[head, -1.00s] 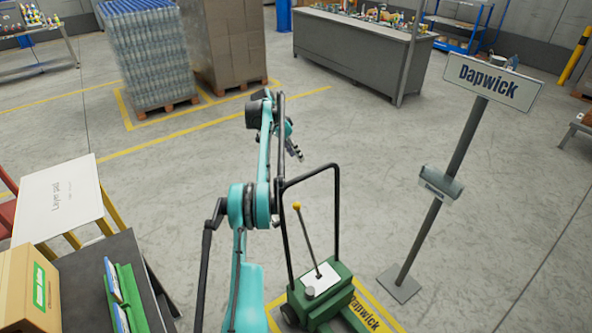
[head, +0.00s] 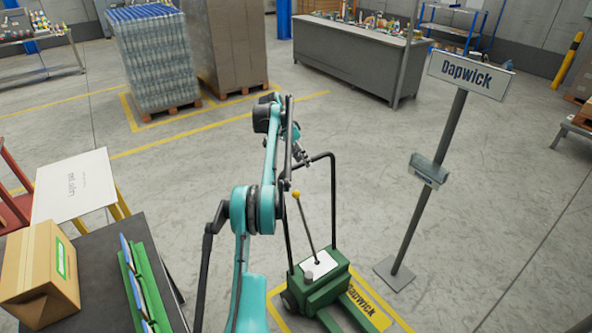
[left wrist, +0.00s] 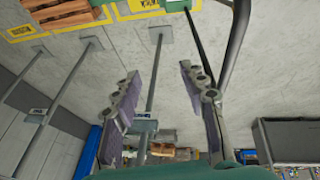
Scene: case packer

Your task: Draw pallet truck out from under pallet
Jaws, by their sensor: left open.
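The green pallet truck (head: 322,292) stands on a yellow-marked floor patch at bottom centre of the head view. It has a black hoop handle (head: 333,200) and a yellow-knobbed lever (head: 297,194). My left gripper (head: 301,160) is open and empty, beside the top left of the hoop; contact cannot be told. In the left wrist view its fingers (left wrist: 162,100) are spread, with the dark handle bar (left wrist: 238,40) to their upper right, outside the gap. A wooden pallet (left wrist: 65,14) shows at the top left there; whether the forks are under it is hidden. My right gripper is out of view.
A Dapwick sign post (head: 430,190) stands close right of the truck. A dark table (head: 105,270) with a carton (head: 40,275) is at the lower left, beside a layer pad (head: 75,185). Wrapped loads and a grey bench (head: 350,55) stand behind. The floor between is clear.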

